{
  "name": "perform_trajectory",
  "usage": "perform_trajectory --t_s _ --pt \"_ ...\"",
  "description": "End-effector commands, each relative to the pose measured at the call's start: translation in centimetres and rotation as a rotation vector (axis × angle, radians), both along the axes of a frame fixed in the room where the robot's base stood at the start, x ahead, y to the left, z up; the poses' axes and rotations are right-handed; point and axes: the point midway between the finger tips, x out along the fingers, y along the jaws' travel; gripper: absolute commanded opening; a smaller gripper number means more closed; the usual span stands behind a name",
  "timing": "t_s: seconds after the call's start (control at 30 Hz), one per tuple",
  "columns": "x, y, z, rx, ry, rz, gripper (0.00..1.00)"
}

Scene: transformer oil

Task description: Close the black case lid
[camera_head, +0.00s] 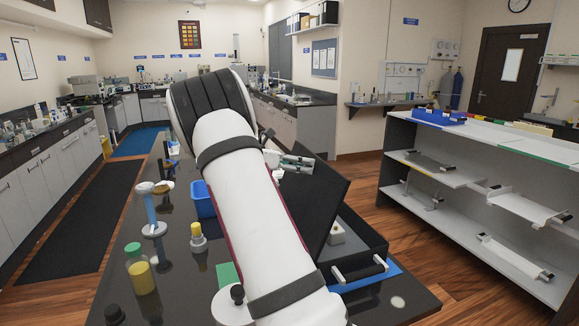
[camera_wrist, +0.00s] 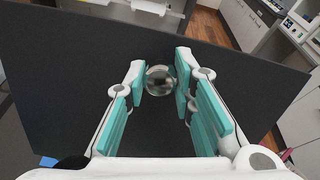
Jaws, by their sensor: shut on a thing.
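The black case (camera_head: 377,250) stands on the dark bench right of my arm, with its handle (camera_head: 360,270) at the front. Its lid (camera_head: 335,185) is open and steeply tilted. In the wrist view the dark lid panel (camera_wrist: 75,60) fills much of the picture behind the fingers. My gripper (camera_head: 296,161) is by the lid's upper left side in the head view, partly hidden by my arm. I cannot tell whether the ball touches the lid.
A small white object (camera_head: 336,233) is inside the case. A blue bin (camera_head: 203,200), a yellow-topped bottle (camera_head: 197,238), a green-capped jar (camera_head: 138,268) and a blue column on a stand (camera_head: 151,212) are left of my arm. A white shelf unit (camera_head: 480,170) stands right, across the floor.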

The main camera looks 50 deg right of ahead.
Motion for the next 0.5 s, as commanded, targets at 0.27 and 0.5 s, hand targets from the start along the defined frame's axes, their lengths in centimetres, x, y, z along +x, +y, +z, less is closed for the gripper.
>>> perform_trajectory --t_s 0.27,0.5 --pt "-3.2 -4.8 -1.1 0.220 -0.149 -0.004 0.00" --pt "-5.5 -8.5 -3.4 0.412 -0.271 -0.005 0.00"
